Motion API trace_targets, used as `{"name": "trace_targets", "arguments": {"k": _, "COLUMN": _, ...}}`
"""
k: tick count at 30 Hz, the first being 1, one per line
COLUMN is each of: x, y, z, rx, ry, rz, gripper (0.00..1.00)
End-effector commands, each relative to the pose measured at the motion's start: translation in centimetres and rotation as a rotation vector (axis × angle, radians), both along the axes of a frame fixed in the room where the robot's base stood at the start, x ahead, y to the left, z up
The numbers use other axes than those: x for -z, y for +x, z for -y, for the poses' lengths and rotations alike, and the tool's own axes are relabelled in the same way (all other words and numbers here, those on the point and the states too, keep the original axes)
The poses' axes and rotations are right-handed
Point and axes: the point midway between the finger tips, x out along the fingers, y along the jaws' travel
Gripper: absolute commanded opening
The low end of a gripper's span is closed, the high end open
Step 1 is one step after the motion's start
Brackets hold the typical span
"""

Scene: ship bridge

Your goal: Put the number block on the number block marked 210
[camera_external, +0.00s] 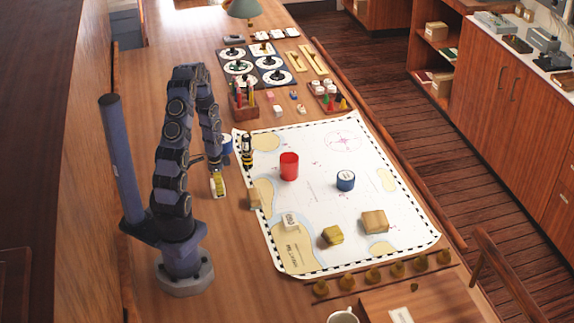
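My gripper (215,172) points down over the wooden table left of the chart. A small yellow and white item (219,187) is at or just below its fingertips; I cannot tell whether it is held. A white block (290,221) with dark marks stands on the lower left of the chart; its number is too small to read. A blue cylinder with a marked white top (345,181) stands near the chart's middle. Another blue and white piece (227,144) is partly hidden behind my gripper. No marking 210 can be read.
A red cup (289,166), a black and yellow piece (247,152) and tan blocks (374,221) (333,235) (255,198) stand on or by the chart (320,207). Racks (244,105) and dials (239,67) lie beyond. A knob rail (375,277) borders the front.

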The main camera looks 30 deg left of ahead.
Motion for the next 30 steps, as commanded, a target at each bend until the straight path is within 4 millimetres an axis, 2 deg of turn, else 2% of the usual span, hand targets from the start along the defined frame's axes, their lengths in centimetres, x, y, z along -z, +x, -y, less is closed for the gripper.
{"name": "trace_targets", "arguments": {"k": 7, "x": -0.1, "y": 0.0, "z": 0.0, "rx": 0.000, "ry": 0.000, "rz": 0.000, "gripper": 0.87}}
{"name": "trace_targets", "arguments": {"k": 11, "x": -1.1, "y": 0.1, "z": 0.0, "rx": -0.001, "ry": -0.001, "rz": 0.004, "gripper": 0.87}}
{"name": "trace_targets", "arguments": {"k": 24, "x": -9.4, "y": 0.1, "z": 0.0, "rx": 0.001, "ry": 0.001, "rz": 0.006, "gripper": 0.87}}
{"name": "trace_targets", "arguments": {"k": 30, "x": -11.8, "y": 0.1, "z": 0.0, "rx": 0.001, "ry": 0.001, "rz": 0.004, "gripper": 0.87}}
